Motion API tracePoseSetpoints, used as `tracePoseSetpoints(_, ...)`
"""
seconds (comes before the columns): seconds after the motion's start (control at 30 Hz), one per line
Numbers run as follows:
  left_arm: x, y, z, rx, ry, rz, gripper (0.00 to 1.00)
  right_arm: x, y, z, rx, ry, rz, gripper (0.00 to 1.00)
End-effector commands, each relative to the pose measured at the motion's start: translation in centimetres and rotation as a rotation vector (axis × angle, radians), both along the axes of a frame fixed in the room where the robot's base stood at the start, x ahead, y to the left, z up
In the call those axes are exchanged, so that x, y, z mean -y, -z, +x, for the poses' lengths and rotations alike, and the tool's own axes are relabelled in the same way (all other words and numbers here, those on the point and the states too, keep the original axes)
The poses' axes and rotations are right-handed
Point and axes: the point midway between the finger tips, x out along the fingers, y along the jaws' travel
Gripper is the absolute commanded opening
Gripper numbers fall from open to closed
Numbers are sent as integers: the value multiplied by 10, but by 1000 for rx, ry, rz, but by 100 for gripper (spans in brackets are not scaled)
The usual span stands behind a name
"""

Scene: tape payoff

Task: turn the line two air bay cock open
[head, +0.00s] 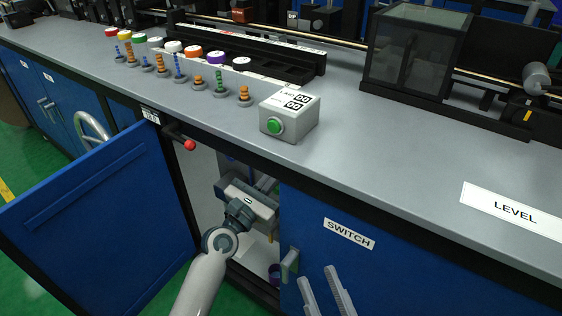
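An open bay (207,185) shows in the cabinet front, its blue door (105,205) swung out to the left. A dark lever with a red ball end (190,145) sticks out under the counter edge beside a small label (150,115) too small to read. I cannot tell if this is the air cock; no other cock shows clearly. My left gripper (264,185) reaches into the bay, right of and below the red ball, apart from it. Its fingertips are not clear. My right gripper (325,285) is low in front of the SWITCH door, fingers apart, nothing between them.
The SWITCH door (400,270) is closed right of the bay, with a handle (289,265) near its left edge. A purple item (275,273) lies low in the bay. On the counter stand a green-button box (291,118), several coloured-cap pegs and a glass-sided case (415,55).

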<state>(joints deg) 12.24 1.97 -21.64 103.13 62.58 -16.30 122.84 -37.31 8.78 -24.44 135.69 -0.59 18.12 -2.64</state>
Motion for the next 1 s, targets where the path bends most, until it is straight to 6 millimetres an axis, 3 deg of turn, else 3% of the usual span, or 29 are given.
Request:
tracePoseSetpoints(0.27,0,-1,0,-8,-1,-11,0,0,10,7,-55,-1,-21,31)
tracePoseSetpoints(0.77,1,1,0,-8,-1,-11,0,1,9,7,-49,2,-20,31)
tracePoseSetpoints(1.0,5,10,-1,-8,-1,-13,0,3,-7,2,47,7,14,31)
